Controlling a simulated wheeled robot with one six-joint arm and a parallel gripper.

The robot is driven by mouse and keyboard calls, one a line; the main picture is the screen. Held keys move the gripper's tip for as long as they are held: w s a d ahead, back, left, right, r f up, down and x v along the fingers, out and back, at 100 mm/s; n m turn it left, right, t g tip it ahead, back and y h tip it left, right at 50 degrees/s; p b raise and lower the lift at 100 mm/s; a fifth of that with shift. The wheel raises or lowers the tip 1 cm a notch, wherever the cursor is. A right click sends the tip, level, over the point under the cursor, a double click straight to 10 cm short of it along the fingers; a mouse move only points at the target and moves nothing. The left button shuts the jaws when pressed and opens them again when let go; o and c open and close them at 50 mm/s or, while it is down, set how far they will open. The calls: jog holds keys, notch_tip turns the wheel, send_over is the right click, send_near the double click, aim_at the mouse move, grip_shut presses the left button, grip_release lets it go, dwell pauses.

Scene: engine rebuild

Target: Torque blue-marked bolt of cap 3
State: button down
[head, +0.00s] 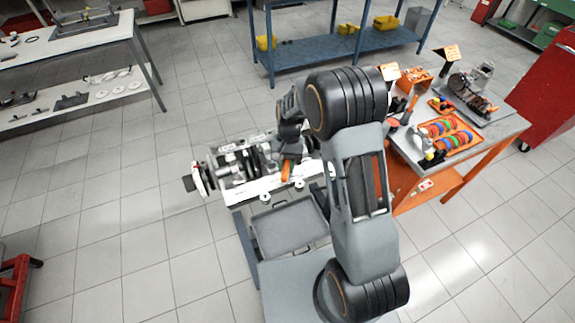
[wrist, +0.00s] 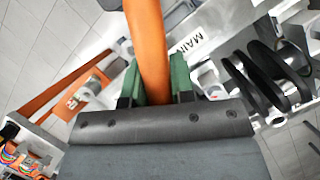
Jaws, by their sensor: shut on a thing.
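My gripper (wrist: 157,80) is shut on an orange handle (wrist: 147,30), its green fingers on either side. The handle looks like that of a torque wrench; its far end is out of the wrist view. In the head view the orange handle (head: 286,171) shows below my gripper (head: 291,150), over the right part of the engine block (head: 270,184). The dark crankshaft (head: 246,163) lies along the block and shows at the right of the wrist view (wrist: 265,78). I cannot make out cap 3 or a blue-marked bolt; my arm hides part of the block.
A grey tray (head: 282,226) sits below the block. An orange-framed bench (head: 505,127) at right holds an orange tray (head: 447,135) of coloured rings and other parts. A blue shelf (head: 340,48) stands behind. A "MAIN" label (wrist: 187,46) is near the handle.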

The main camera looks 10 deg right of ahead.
jog(key=shift+w+a+m, duration=0.15)
jog(key=shift+a+m, duration=0.15)
jog(key=shift+a, duration=0.2)
dwell(1.3)
jog(key=shift+s+d+n+h, duration=0.25)
jog(key=shift+d+n, duration=0.4)
jog(key=shift+d, duration=0.4)
jog(key=shift+s+d+n+h, duration=0.15)
jog(key=shift+s+d+n, duration=0.15)
jog(key=shift+d+n, duration=0.55)
dwell(2.1)
jog(key=shift+d+r+p, duration=0.2)
jog(key=shift+r+p, duration=0.35)
jog(key=shift+r, duration=0.05)
dwell(1.6)
